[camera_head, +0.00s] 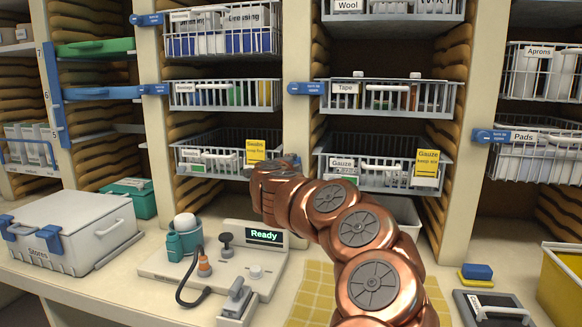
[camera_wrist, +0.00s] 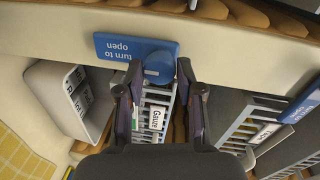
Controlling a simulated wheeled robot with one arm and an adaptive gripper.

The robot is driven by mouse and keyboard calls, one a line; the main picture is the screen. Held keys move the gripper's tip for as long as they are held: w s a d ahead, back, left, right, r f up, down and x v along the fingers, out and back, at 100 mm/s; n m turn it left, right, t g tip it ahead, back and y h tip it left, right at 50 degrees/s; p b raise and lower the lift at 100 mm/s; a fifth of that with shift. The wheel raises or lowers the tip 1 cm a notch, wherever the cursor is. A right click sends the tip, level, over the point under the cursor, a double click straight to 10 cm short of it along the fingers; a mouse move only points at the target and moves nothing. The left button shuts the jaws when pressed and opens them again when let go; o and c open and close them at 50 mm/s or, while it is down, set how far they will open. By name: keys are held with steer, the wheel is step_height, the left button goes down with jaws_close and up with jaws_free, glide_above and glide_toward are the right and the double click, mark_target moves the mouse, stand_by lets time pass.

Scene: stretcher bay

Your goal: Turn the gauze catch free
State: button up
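In the wrist view the gauze catch (camera_wrist: 120,47) is a blue plate marked "turn to open", upside down here, with a round blue knob (camera_wrist: 159,68). My gripper (camera_wrist: 160,64) is open, its two dark fingertips on either side of the knob with what looks like a small gap. The gauze basket (camera_wrist: 144,136) shows between the fingers, with its white label. In the head view the gauze basket (camera_head: 385,163) sits in its bay with a yellow "Gauze" card. My copper arm reaches to its left end and hides most of the catch there.
The swabs basket (camera_head: 205,155) hangs close on the left and the tape basket (camera_head: 390,97) above. On the counter stand a device reading "Ready" (camera_head: 264,235), a stores box (camera_head: 70,230) and a yellow bin (camera_head: 562,285). A pale bin (camera_wrist: 62,100) shows in the wrist view.

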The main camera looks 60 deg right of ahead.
steer(key=o, duration=0.4)
steer(key=v, duration=1.2)
steer(key=shift+s, duration=0.1)
stand_by(0.5)
